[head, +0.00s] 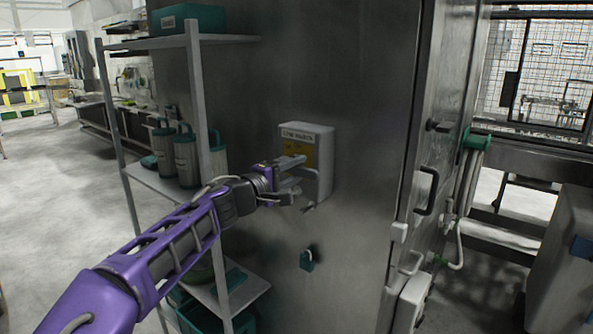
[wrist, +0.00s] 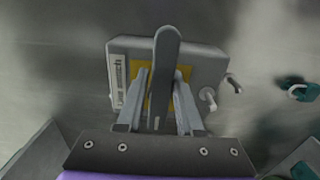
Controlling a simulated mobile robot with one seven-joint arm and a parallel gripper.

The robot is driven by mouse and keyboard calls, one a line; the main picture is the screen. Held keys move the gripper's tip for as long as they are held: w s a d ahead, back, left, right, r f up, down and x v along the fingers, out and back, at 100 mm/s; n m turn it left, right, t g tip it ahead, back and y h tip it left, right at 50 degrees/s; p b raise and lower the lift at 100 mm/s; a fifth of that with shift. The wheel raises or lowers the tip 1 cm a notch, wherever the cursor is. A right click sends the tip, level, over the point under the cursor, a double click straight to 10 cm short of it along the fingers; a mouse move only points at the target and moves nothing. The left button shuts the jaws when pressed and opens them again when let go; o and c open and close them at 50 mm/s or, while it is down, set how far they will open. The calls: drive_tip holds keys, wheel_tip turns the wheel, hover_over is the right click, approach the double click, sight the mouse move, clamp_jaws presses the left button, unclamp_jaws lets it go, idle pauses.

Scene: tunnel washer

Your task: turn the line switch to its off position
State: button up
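The line switch (head: 322,150) is a light grey box with a white label and a yellow plate, fixed to the dark metal wall. In the wrist view the box (wrist: 206,66) shows turned, with its grey lever (wrist: 167,55) running up the picture over the yellow plate. My gripper (head: 296,178) is at the front of the box. In the wrist view my gripper's fingers (wrist: 161,85) are open, one on each side of the lever, with gaps showing. The lever is largely hidden by the fingers in the head view.
A padlock (head: 307,261) hangs on the wall below the switch. A shelf rack (head: 195,90) with grey canisters (head: 186,160) and teal bins stands close on the left, beside my arm. A door handle (head: 427,190) sticks out at the right.

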drive_tip(key=o, duration=0.3)
drive_tip(key=v, duration=1.7)
drive_tip(key=shift+s, duration=0.2)
drive_tip(key=shift+a+f, duration=0.1)
